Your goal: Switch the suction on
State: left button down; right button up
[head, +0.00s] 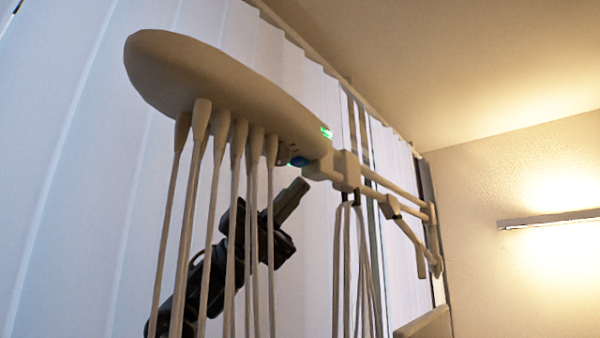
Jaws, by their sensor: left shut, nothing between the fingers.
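A beige overhead unit (200,70) with a rounded body fills the upper left of the head view. Several tapered handpieces with hoses (238,150) hang from its underside. Near its right end is a small blue part (298,161), perhaps a switch, and a small green light (326,132) glows on its edge. I cannot tell which part is the suction switch. My left gripper (304,183) is shut and empty. Its tip points up, a little below the blue part in the picture and apart from it. Hoses partly hide my left arm. My right gripper is out of view.
A jointed beige support arm (378,179) runs right from the unit towards the wall. Looped cables (345,260) hang from it. Pale vertical blinds (70,150) stand behind. A lit wall lamp (548,219) is at the right.

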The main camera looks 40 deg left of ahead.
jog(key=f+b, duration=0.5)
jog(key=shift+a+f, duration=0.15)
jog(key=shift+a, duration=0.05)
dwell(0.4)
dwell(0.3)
